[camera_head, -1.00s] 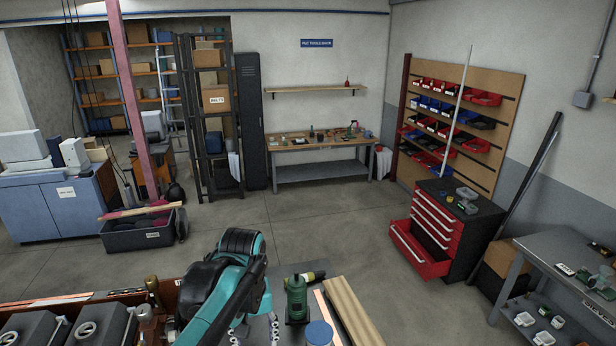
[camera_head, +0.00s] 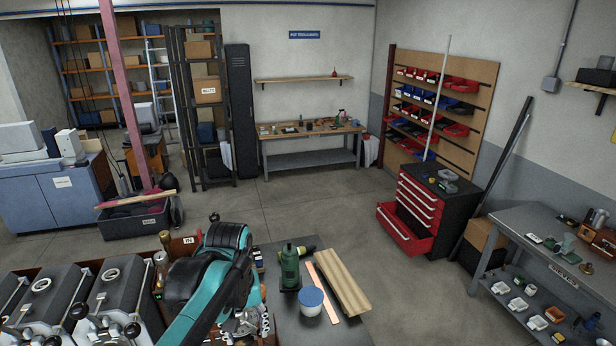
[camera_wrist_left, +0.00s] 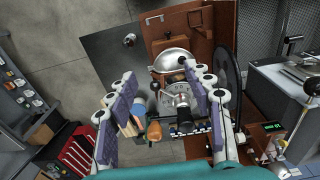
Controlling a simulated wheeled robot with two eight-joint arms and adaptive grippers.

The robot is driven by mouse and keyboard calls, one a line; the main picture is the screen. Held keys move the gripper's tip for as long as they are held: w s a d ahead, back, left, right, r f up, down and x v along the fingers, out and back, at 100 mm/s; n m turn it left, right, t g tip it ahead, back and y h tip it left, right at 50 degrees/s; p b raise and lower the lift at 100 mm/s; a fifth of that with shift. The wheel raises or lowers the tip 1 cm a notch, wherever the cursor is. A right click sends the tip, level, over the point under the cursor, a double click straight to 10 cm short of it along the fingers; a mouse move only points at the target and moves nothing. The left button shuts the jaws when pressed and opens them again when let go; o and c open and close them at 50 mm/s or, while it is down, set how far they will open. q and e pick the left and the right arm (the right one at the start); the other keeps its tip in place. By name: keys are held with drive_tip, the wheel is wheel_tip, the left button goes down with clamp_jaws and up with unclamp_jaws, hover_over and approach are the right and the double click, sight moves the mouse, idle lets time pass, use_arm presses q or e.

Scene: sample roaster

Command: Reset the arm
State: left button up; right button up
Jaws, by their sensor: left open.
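My left arm (camera_head: 212,300), teal and black, reaches in from the bottom of the head view, over the bench. My left gripper (camera_head: 248,326) is low in that view, partly hidden by the arm. In the left wrist view my left gripper (camera_wrist_left: 162,108) is open, its purple-grey finger pads wide apart. Between and beyond the fingers lies a machine part with a silver dome (camera_wrist_left: 174,62) and a black-handled fitting. I see nothing held, and cannot tell whether the fingers touch anything. My right gripper is in neither current view.
Roaster units (camera_head: 110,290) fill the bench's left side. A green bottle-like tool (camera_head: 290,268), a blue-lidded white tub (camera_head: 311,301) and wooden boards (camera_head: 341,280) stand or lie right of the arm. A red drawer cabinet (camera_head: 425,215) has an open drawer. The middle floor is clear.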

use_arm(q)
drive_tip(key=s+a+f+m+t+b, duration=0.1)
drive_tip(key=s+f+t+b, duration=0.1)
drive_tip(key=f+b, duration=0.9)
drive_tip(key=s+a+f+m+t+b, duration=0.1)
drive_tip(key=s+a+f+t+b, duration=0.1)
drive_tip(key=f+b, duration=0.9)
drive_tip(key=s+a+f+m+t+b, duration=0.1)
drive_tip(key=s+f+b, duration=0.3)
drive_tip(key=f+b, duration=0.8)
wheel_tip(320, 180, down, 6)
drive_tip(key=shift+a+r+t, duration=0.25)
drive_tip(key=shift+a+t, duration=0.05)
drive_tip(key=shift+t, duration=0.6)
use_arm(e)
wheel_tip(320, 180, down, 35)
drive_tip(key=w, duration=0.1)
drive_tip(key=shift+r, duration=0.2)
